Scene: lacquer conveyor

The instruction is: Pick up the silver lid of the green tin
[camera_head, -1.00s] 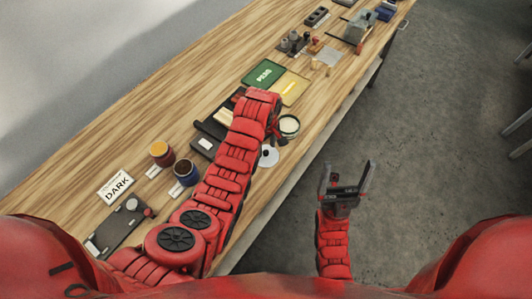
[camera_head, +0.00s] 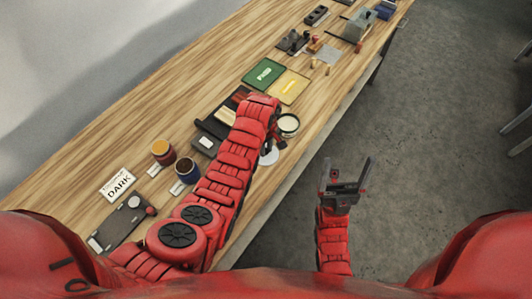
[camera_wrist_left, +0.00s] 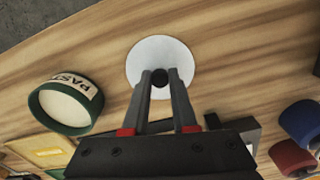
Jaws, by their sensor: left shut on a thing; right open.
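The silver lid (camera_wrist_left: 160,50) is a pale round disc with a black knob, near the table edge in the left wrist view. It is partly hidden in the head view (camera_head: 268,158). My left gripper (camera_wrist_left: 161,80) is shut on the knob, one finger on each side. In the head view my left gripper (camera_head: 275,143) is mostly covered by its arm. I cannot tell if the lid is off the table. The green tin (camera_wrist_left: 40,107), open with pale contents, stands apart from the lid; it also shows in the head view (camera_head: 288,125). My right gripper (camera_head: 344,180) is open and empty, off the table.
An orange-topped tin (camera_head: 163,151) and a blue tin (camera_head: 187,171) stand left of my left arm. A green panel (camera_head: 264,74) and a yellow panel (camera_head: 289,87) lie beyond the green tin. The wooden table (camera_head: 120,140) has free room along its back.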

